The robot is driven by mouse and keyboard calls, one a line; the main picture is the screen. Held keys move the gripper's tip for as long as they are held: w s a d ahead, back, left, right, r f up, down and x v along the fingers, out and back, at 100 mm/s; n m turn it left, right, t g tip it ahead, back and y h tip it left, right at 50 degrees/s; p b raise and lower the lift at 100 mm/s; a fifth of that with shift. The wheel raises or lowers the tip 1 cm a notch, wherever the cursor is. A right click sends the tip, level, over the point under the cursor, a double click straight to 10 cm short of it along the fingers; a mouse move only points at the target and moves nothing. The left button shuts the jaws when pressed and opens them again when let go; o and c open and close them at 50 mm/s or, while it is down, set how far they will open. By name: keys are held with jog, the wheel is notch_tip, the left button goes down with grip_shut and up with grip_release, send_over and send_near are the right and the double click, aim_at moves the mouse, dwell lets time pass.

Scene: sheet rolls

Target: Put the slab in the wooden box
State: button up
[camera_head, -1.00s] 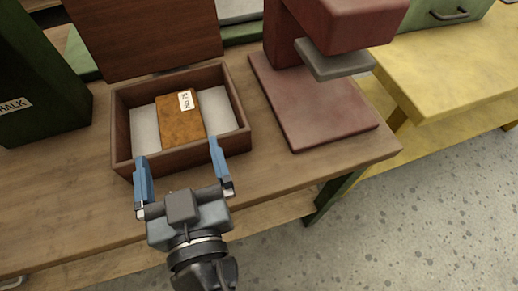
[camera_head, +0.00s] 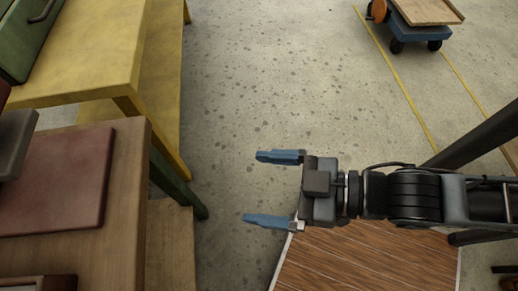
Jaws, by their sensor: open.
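My gripper (camera_head: 252,186) is open and empty, its two blue fingers pointing left over the speckled floor. The wooden box (camera_head: 38,283) shows only as a dark rim and corner at the bottom left edge of the head view, on the brown workbench. Its inside is cut off by the frame. The slab is not in view now. My gripper is well to the right of the bench and apart from the box.
The workbench (camera_head: 125,220) carries a reddish press base (camera_head: 60,180) at left. A yellow table (camera_head: 95,55) stands behind it. A wood-grained surface (camera_head: 365,260) lies below my arm. A blue cart (camera_head: 420,25) stands at the top right. Bare floor (camera_head: 270,70) lies between.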

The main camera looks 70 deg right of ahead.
jog(key=s+d+r+m+h, duration=0.2)
jog(key=s+d+r+h, duration=0.1)
jog(key=s+d, duration=0.1)
jog(key=shift+s+d+r+m, duration=0.3)
jog(key=shift+s+r, duration=0.05)
jog(key=shift+s, duration=0.5)
